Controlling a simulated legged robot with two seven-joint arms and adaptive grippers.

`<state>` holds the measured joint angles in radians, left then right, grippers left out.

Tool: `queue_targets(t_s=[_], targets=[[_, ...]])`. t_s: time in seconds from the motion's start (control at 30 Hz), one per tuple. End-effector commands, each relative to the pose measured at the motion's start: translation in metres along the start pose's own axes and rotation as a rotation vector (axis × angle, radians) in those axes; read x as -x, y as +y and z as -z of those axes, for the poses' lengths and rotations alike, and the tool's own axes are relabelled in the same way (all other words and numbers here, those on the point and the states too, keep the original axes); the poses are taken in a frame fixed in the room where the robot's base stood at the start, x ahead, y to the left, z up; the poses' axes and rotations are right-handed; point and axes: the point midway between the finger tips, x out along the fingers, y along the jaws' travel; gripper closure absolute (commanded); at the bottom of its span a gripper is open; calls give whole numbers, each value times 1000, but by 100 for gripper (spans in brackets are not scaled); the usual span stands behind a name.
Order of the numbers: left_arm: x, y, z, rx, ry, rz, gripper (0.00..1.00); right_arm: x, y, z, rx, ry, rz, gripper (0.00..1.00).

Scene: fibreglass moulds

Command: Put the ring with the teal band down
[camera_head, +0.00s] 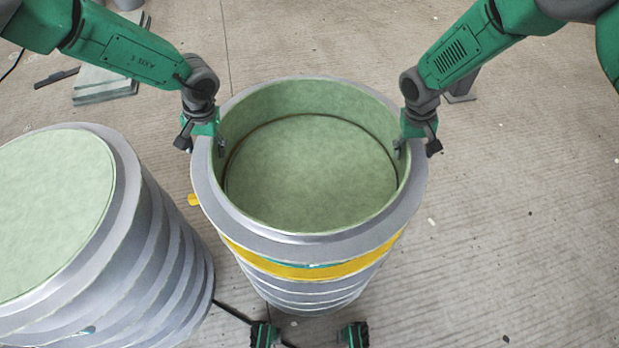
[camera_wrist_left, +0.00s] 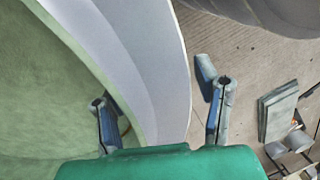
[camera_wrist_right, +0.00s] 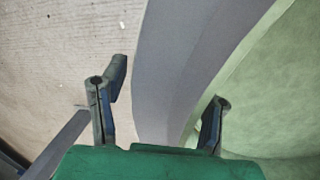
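A grey ring (camera_head: 312,240) with a pale green inner wall sits at the top of the middle stack in the head view. Below its flange runs a yellow band (camera_head: 352,267) with a short teal strip (camera_head: 310,264) at the front. My left gripper (camera_head: 205,143) straddles the ring's left wall, one finger inside and one outside. My right gripper (camera_head: 417,146) straddles the right wall the same way. In both wrist views, the fingers (camera_wrist_left: 163,112) and (camera_wrist_right: 157,112) stand apart with the rim between them and a gap beside the outer finger. Contact at the ring's underside is hidden.
A second stack of grey rings (camera_head: 150,240) with a pale green top stands close on the left. Flat slabs (camera_head: 105,85) lie on the floor at the back left. The floor on the right is clear.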

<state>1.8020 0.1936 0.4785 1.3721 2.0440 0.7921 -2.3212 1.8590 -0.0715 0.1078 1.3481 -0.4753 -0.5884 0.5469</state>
Motion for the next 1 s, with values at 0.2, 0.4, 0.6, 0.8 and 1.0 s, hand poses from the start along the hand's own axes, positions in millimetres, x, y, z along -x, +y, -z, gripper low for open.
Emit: queue_targets(t_s=[0.2,0.4,0.6,0.8,1.0], targets=[[2,3,1,-1,2,-6,35,2,-2,1,-1,3,5,36],[8,4,2,-1,2,-9,35,2,-4,2,0,3,7,36],[43,4,2,0,6,-11,35,2,-4,2,0,4,8,36],[86,4,2,0,5,-9,35,2,-5,2,0,4,8,36],[114,3,2,0,3,-6,35,2,-4,2,0,3,9,36]])
